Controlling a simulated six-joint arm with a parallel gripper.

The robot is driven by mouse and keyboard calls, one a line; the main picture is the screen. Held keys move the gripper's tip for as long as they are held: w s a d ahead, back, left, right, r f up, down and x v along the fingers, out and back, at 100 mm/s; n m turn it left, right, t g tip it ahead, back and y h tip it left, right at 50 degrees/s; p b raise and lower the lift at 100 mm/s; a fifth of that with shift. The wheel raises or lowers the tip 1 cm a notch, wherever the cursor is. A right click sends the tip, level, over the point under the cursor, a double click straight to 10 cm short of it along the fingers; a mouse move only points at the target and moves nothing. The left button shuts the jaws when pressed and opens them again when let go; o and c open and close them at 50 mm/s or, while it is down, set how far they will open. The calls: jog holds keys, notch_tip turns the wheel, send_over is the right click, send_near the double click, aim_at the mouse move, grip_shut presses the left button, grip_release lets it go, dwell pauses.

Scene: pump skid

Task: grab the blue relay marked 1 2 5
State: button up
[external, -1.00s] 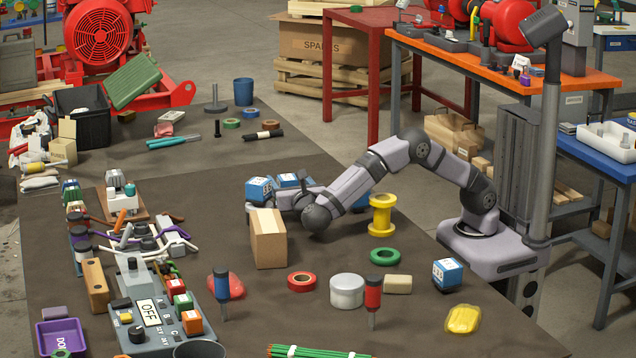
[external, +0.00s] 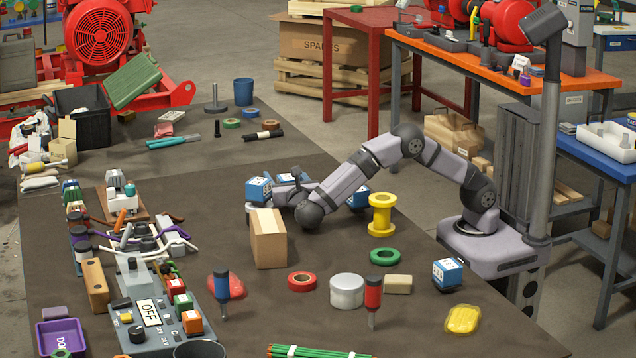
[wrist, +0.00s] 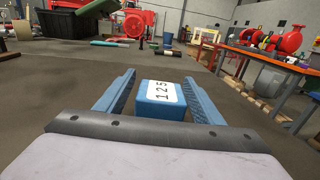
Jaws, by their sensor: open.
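The blue relay marked 1 2 5 (wrist: 160,98) stands in the wrist view between the two blue fingers of my gripper (wrist: 158,95). Its white label with the number faces up. The fingers are open, one on each side, with a narrow gap visible beside the relay. In the external view my gripper (external: 290,186) is low over the mat, behind the cardboard box, and a blue patch there is partly hidden, so I cannot read any label.
Other blue relays stand left of my gripper (external: 259,190), behind my arm (external: 358,197) and at front right (external: 447,274). A cardboard box (external: 268,240) stands close in front of my gripper. A yellow spool (external: 382,215) stands to the right.

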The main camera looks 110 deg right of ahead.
jog(key=shift+c, duration=0.6)
jog(key=c, duration=1.1)
jog(key=shift+r, duration=0.15)
jog(key=shift+r, duration=0.4)
jog(key=shift+a+r, duration=0.25)
jog(key=shift+r, duration=1)
jog(key=a, duration=0.5)
jog(key=w+a+b, duration=0.1)
jog(key=a, duration=0.5)
jog(key=w+a, duration=0.1)
jog(key=a, duration=0.5)
jog(key=shift+a, duration=0.25)
